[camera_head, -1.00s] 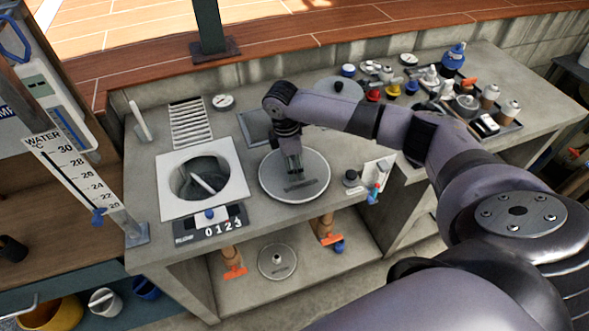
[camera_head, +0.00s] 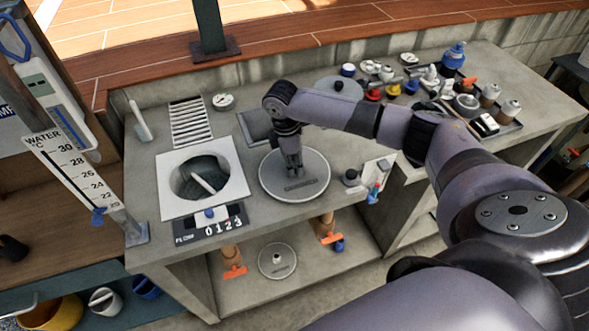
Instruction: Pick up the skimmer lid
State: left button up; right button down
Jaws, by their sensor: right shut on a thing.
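The skimmer lid (camera_head: 312,182) is a round grey disc lying on the concrete counter, just right of the square white skimmer frame (camera_head: 170,203) with its round opening. My right gripper (camera_head: 293,172) points straight down over the middle of the lid, its fingers shut on a small part at the lid's centre that they mostly hide. The lid looks flat, and I cannot tell any gap beneath it. My left gripper is not in view.
A flow counter (camera_head: 210,229) sits at the counter's front edge. A white grate (camera_head: 190,122) and a gauge (camera_head: 223,101) lie behind the opening. A second round lid (camera_head: 338,88) lies at the back. A smaller disc (camera_head: 277,261) rests on the lower shelf. Bottles and fittings crowd the right.

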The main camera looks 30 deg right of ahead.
dwell(0.3)
notch_tip(320, 180, up, 13)
jog(key=b, duration=0.2)
notch_tip(320, 180, up, 7)
send_over(294, 164)
dwell(0.4)
